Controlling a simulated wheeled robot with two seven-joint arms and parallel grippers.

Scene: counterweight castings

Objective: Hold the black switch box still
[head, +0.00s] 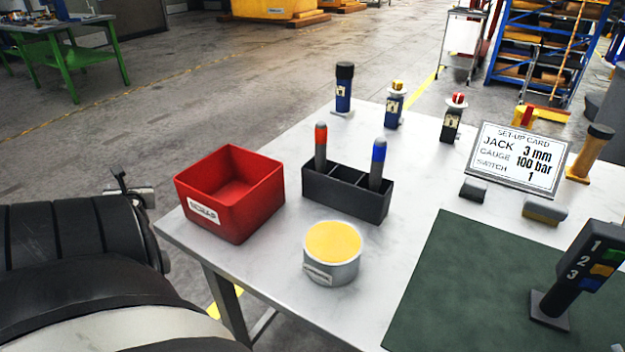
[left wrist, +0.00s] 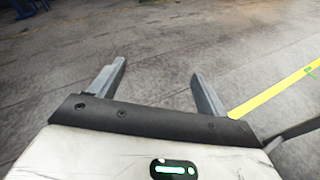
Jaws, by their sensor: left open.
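The black switch box (head: 588,262), marked 1, 2 and 3 beside green, orange and blue switches, stands tilted on a post with a dark foot at the right of the head view. Its right edge is partly cut off by the frame. It rests on the dark green mat (head: 450,290). My left gripper (head: 130,188) is at the far left of the head view, off the table's left side and far from the box. In the left wrist view its two fingers (left wrist: 158,85) are apart with only floor between them. My right gripper is not in view.
A red bin (head: 240,205), a black divided holder (head: 345,195) with two markers and a yellow-topped round tin (head: 332,250) stand on the white table. Three small posts stand behind. A set-up card (head: 518,158) reads 3 mm, 100 bar, switch 1.

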